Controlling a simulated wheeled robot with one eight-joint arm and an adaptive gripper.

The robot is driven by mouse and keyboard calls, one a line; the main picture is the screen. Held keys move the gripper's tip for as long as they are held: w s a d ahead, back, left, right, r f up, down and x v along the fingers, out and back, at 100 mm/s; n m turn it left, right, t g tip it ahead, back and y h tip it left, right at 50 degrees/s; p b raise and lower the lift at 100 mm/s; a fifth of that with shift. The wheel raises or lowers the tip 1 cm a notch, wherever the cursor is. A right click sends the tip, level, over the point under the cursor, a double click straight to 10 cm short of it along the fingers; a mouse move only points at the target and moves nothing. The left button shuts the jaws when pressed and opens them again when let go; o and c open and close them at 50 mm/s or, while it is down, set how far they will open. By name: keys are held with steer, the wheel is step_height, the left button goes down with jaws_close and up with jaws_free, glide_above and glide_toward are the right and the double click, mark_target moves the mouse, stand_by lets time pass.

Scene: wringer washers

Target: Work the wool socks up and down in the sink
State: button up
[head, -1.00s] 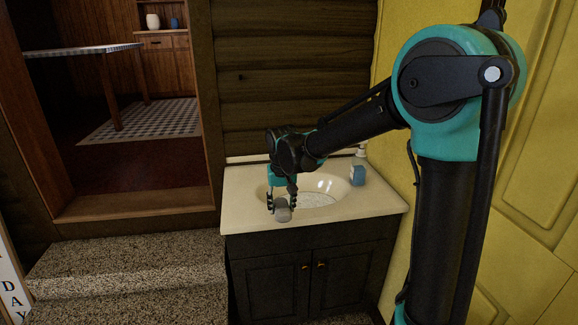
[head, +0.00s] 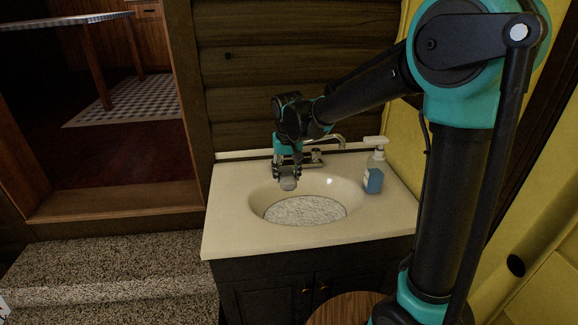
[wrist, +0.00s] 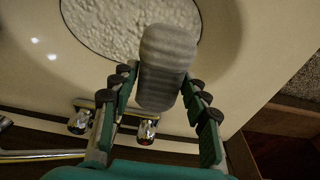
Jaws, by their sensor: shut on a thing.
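My gripper (head: 288,174) is over the back left part of the sink basin, pointing down. It is shut on the wool socks (head: 288,184), a grey ribbed bundle. In the wrist view the socks (wrist: 166,66) sit between the two fingers of my gripper (wrist: 158,92). The sink (head: 235,222) is a cream oval basin in a counter. Whitish suds (head: 305,210) cover the water in its bottom. The socks appear to be held above the suds, apart from them.
A faucet (head: 316,157) stands behind the basin, close to my gripper. A blue soap bottle (head: 374,178) with a white pump stands on the counter at the right. Speckled steps (head: 110,265) are at the left. A round wooden top (head: 345,309) is in front of the cabinet.

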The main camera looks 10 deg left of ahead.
stand_by(0.4)
steer(key=shift+f, duration=8.9)
steer(key=shift+r, duration=0.85)
steer(key=shift+f, duration=0.85)
steer(key=shift+r, duration=0.15)
steer(key=shift+r, duration=0.7)
steer(key=shift+f, duration=0.1)
